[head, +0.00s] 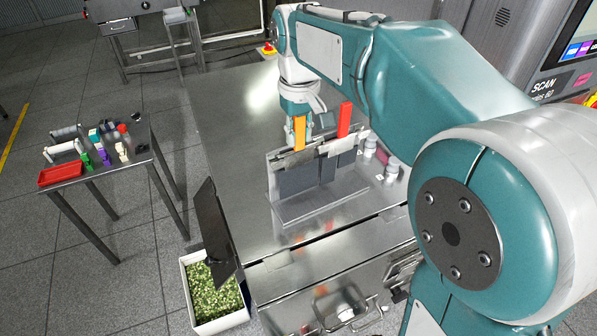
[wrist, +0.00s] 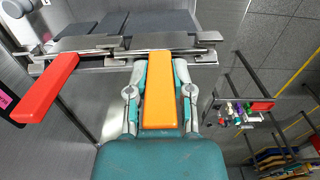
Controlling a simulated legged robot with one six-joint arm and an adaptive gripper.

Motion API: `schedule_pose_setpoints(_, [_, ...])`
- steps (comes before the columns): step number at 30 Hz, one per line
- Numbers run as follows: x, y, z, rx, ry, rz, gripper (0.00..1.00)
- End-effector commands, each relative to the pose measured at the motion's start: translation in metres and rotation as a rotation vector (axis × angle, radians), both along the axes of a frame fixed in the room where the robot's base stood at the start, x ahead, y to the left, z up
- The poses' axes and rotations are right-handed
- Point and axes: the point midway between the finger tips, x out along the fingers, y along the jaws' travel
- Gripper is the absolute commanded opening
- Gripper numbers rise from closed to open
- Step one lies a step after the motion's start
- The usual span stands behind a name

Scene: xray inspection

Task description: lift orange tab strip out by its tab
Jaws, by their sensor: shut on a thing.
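The orange tab (head: 299,133) stands upright at the top of a strip in a metal rack (head: 305,212) on the steel table. In the wrist view the orange tab (wrist: 159,92) lies between the two fingers of my gripper (wrist: 160,75), which is shut on it. In the head view my gripper (head: 297,120) is partly hidden behind the tab and rack. A dark grey panel hangs below the orange tab. A red tab (head: 344,119) stands to its right, apart from my gripper; it also shows at left in the wrist view (wrist: 47,88).
White cylinders (head: 371,146) stand right of the rack. A side table (head: 98,175) at left holds a red tray (head: 60,174) and several small items. A bin of green pieces (head: 212,291) stands at the front. The steel table left of the rack is clear.

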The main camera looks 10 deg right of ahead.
Motion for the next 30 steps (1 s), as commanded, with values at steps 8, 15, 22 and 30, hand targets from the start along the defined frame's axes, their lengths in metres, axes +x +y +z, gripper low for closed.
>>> schedule_pose_setpoints(8, [0.0,0.0,0.007,0.0,-0.001,0.0,0.0])
schedule_pose_setpoints(15, [0.0,0.0,0.013,0.0,-0.001,0.0,0.0])
schedule_pose_setpoints(22, [0.0,0.0,0.014,0.0,-0.001,0.0,0.0])
schedule_pose_setpoints(30, [-0.001,-0.001,0.014,0.0,-0.001,0.0,0.0])
